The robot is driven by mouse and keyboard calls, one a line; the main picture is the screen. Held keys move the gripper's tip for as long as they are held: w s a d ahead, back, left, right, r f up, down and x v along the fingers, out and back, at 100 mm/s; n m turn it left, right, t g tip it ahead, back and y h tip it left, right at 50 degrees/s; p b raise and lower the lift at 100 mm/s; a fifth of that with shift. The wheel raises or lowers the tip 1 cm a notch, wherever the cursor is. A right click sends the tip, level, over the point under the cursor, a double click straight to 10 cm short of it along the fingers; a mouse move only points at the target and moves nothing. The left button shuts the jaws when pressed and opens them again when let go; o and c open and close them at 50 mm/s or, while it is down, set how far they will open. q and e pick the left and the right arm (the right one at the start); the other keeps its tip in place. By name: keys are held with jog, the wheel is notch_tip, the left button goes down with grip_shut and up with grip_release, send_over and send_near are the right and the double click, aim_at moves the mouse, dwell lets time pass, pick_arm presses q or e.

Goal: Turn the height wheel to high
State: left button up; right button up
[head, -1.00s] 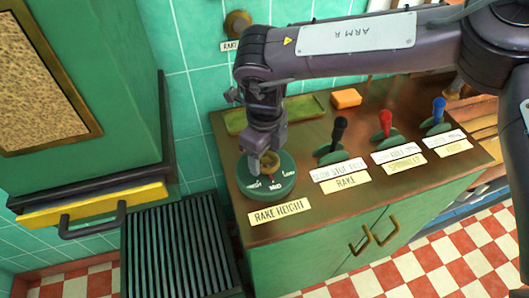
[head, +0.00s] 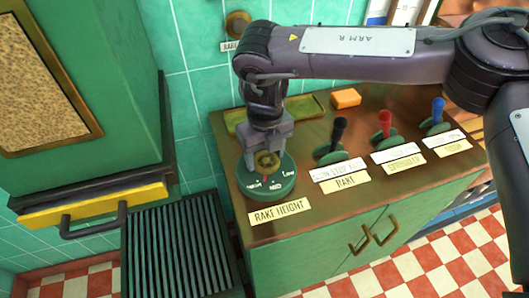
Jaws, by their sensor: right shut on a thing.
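The rake height wheel is a brass knob (head: 267,163) on a round green dial (head: 262,193) lettered HIGH, MED and LOW, at the left end of the copper counter. HIGH is at the left of the dial, MED at the front, LOW at the right. My right gripper (head: 267,156) points down from above and is shut on the knob, with a finger at each side. A small red mark shows below the knob, near MED and toward the HIGH side; its exact setting is hard to read. My left gripper is out of view.
Black (head: 338,132), red (head: 386,122) and blue (head: 438,108) levers stand to the right on the counter (head: 310,215). An orange sponge (head: 346,98) and a green tray (head: 300,108) lie behind. A green cabinet with a yellow bar (head: 95,204) stands at left.

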aim_at(266, 158)
jog(key=shift+w+r+m, duration=0.1)
jog(key=shift+m, duration=2.2)
jog(key=shift+d, duration=0.1)
jog(key=o, duration=1)
notch_tip(266, 158, up, 8)
jog(key=shift+f, duration=0.1)
